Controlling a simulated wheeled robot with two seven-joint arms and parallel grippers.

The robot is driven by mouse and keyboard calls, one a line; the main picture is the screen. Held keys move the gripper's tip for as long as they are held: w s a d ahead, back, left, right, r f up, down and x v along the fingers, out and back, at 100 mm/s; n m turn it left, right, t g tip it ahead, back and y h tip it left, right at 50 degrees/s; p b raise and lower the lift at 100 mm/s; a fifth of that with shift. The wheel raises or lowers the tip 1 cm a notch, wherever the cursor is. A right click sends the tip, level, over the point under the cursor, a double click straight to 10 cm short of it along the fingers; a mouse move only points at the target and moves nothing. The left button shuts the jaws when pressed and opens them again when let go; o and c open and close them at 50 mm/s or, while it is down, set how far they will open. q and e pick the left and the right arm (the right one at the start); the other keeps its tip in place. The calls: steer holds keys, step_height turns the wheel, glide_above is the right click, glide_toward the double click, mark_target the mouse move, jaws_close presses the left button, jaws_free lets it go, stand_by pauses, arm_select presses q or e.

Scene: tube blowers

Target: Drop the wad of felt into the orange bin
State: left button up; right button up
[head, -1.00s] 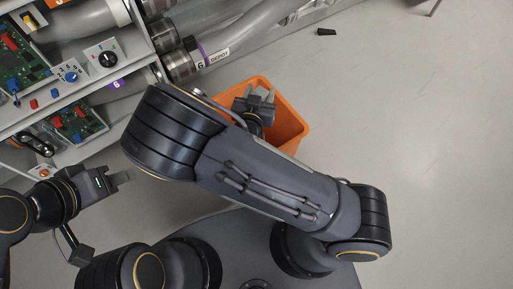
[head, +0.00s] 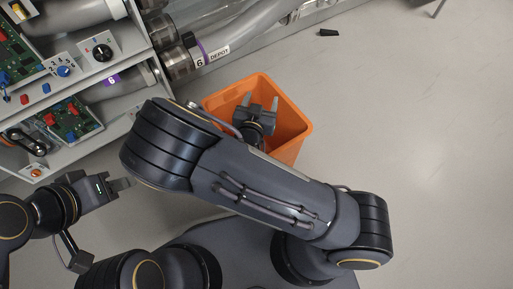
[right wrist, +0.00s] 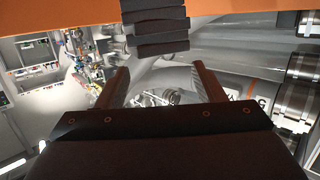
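The orange bin (head: 292,152) stands on the floor beside the shelf, partly covered by my right arm. My right gripper (head: 261,98) is over the bin's opening in the head view. Its fingers are apart with nothing visible between them; the right wrist view (right wrist: 160,80) also shows them spread and empty. An orange edge (right wrist: 60,15) crosses the top of that view. I cannot make out the wad of felt for certain; part of the bin's inside is hidden. My left gripper (head: 128,183) is below the shelf; its finger opening is unclear.
A shelf with circuit boards (head: 70,120) and a knob panel (head: 101,51) stands at upper left. A small black object (head: 328,32) lies on the floor. The floor at right is clear.

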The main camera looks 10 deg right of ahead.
steer(key=shift+o, duration=0.9)
steer(key=shift+r, duration=0.25)
step_height(320, 180, up, 3)
steer(key=shift+f+p, duration=0.1)
steer(key=shift+p, duration=0.85)
steer(key=s+a+r+p, duration=0.4)
steer(key=s+r+p, duration=0.3)
steer(key=s, duration=0.6)
steer(key=shift+s+r, duration=0.25)
steer(key=shift+r, duration=1.1)
